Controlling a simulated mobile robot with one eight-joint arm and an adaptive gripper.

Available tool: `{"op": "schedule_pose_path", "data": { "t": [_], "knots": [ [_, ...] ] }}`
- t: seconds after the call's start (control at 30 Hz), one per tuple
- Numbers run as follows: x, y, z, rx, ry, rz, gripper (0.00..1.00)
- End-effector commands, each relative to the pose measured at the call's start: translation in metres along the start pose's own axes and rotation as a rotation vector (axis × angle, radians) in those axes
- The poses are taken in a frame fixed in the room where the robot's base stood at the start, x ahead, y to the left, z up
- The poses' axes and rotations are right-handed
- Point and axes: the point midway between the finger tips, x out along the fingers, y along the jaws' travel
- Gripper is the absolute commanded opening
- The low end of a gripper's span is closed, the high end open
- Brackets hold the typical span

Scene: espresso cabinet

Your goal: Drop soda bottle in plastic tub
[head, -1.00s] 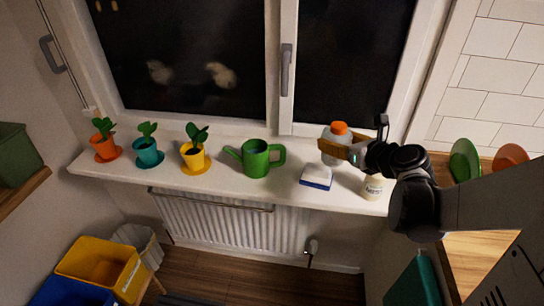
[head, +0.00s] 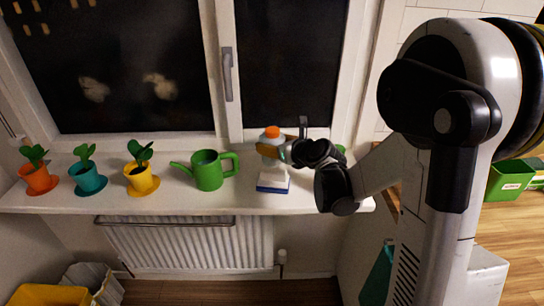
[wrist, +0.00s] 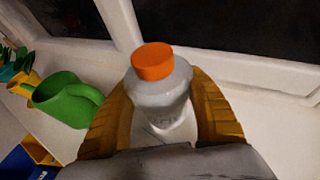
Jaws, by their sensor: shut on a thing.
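The soda bottle, pale grey with an orange cap (head: 271,132), is upright at the windowsill in the head view. My gripper (head: 268,149) is shut on it from the right, with yellow-brown fingers on both sides. In the wrist view the bottle (wrist: 163,98) stands between the fingers, its lower part partly hidden by my gripper. I cannot tell whether its base touches the sill. A yellow plastic tub (head: 45,296) is cut off at the lower left. A blue one (wrist: 20,162) shows low in the wrist view. I cannot tell which tub is meant.
On the sill (head: 225,204) stand a green watering can (head: 208,172), several potted plants and a white-and-blue block (head: 273,183) just in front of the bottle. The window handle (head: 227,74) is behind. A labelled green box (head: 510,181) is at the right. A radiator is below.

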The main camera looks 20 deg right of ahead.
Motion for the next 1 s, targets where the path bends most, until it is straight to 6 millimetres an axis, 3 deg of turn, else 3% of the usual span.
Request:
{"op": "schedule_pose_path", "data": {
  "t": [0.2, 0.57, 0.6, 0.63, 0.67, 1.0],
  "knots": [
    [0.013, 0.000, -0.033, 0.000, 0.000, 0.000, 0.28],
    [0.014, 0.000, -0.036, 0.000, 0.000, 0.000, 0.28],
    [0.014, 0.000, -0.035, 0.000, 0.000, 0.000, 0.68],
    [0.014, 0.000, -0.035, 0.000, 0.000, 0.000, 0.77],
    [0.013, 0.000, -0.034, 0.000, 0.000, 0.000, 0.81],
    [0.012, 0.000, -0.031, 0.000, 0.000, 0.000, 0.81]
  ]
}}
